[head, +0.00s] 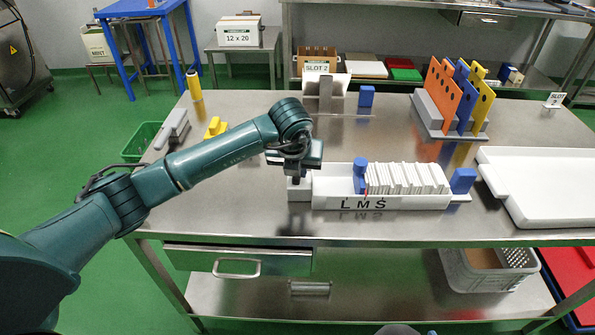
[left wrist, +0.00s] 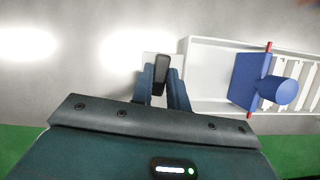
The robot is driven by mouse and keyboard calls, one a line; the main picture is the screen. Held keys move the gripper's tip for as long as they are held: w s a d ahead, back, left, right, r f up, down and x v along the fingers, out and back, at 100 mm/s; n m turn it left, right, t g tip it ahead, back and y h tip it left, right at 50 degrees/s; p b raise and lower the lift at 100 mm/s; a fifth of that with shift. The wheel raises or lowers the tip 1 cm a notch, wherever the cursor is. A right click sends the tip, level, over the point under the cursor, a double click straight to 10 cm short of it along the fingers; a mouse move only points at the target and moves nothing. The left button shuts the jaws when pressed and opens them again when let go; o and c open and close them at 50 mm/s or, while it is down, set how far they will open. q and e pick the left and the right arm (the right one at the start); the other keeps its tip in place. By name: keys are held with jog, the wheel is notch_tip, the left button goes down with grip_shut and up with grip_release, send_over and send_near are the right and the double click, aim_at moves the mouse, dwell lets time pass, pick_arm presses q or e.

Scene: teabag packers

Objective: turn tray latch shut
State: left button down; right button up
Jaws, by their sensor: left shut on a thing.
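The long white tray (head: 330,203) marked L M S stands near the table's front edge and holds a row of upright white packets (head: 408,178). A blue block with a round knob (head: 360,177) stands inside it, left of the packets; it also shows in the left wrist view (left wrist: 252,82), with red tips. A white block (head: 299,193) is at the tray's left end. In the left wrist view a black latch lever (left wrist: 161,72) sits between the fingers of my left gripper (left wrist: 164,88), which is shut on it. The head view hides the lever under my wrist (head: 297,172).
A second blue block (head: 462,181) is at the tray's right end. A white shallow tray (head: 545,190) lies further right. Bare table lies in front.

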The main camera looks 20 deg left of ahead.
pick_arm(q)
jog(key=shift+n, duration=0.6)
jog(key=shift+y, duration=0.3)
jog(key=shift+a, duration=0.1)
jog(key=c, duration=1.4)
grip_release()
jog(key=shift+o, duration=0.2)
jog(key=shift+r, duration=0.1)
jog(key=b+v, duration=0.1)
jog(key=v, duration=1.2)
jog(key=shift+w, duration=0.15)
